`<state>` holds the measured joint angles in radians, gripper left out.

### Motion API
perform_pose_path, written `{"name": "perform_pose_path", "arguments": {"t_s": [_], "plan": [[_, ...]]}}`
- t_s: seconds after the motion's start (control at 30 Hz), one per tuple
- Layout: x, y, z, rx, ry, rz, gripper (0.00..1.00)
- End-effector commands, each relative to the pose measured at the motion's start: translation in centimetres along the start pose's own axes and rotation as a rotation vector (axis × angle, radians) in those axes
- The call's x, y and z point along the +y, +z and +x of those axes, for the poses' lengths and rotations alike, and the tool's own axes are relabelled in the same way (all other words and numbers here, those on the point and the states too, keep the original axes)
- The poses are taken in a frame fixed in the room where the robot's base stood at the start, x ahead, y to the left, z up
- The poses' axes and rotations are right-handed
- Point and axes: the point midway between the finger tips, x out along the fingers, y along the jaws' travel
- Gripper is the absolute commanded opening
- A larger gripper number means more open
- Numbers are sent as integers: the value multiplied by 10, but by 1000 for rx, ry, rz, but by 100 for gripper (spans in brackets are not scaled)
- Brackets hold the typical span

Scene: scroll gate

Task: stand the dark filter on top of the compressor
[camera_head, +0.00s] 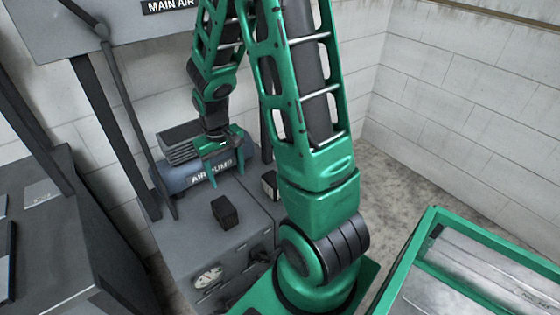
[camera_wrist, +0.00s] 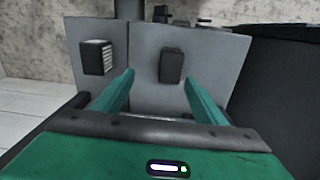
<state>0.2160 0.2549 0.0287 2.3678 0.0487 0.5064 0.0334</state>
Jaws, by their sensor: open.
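The dark filter (camera_head: 225,212) is a small black block standing on the grey cabinet top, in front of the compressor. In the wrist view the dark filter (camera_wrist: 172,65) shows beyond my fingertips, between them in the picture and apart from both. The compressor (camera_head: 205,178) is a blue-grey tank lettered AIR PUMP, with a dark ribbed part at its upper left. My gripper (camera_head: 227,177) is open and empty, hanging in front of the compressor and partly covering it. Both green fingers of my gripper (camera_wrist: 158,80) show in the wrist view.
A second dark block with a pale ribbed face (camera_head: 269,185) stands near the right edge of the cabinet top (camera_head: 180,238); it also shows in the wrist view (camera_wrist: 97,57). Dark posts rise at the left. A green-rimmed container (camera_head: 470,258) is at lower right.

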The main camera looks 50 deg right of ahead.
Motion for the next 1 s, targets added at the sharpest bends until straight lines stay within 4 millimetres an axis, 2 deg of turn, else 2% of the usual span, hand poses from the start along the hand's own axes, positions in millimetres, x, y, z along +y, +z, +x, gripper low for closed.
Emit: {"name": "perform_pose_path", "arguments": {"t_s": [0.03, 0.2, 0.5, 0.8, 1.0], "plan": [[7, 7, -15, 7, 8, 14, 65], [29, 36, -54, 6, 28, 65, 65], [58, 96, -109, 3, 33, 162, 65], [74, 165, -147, -4, -2, 255, 65], [80, 199, -158, -11, -32, 297, 65]]}}
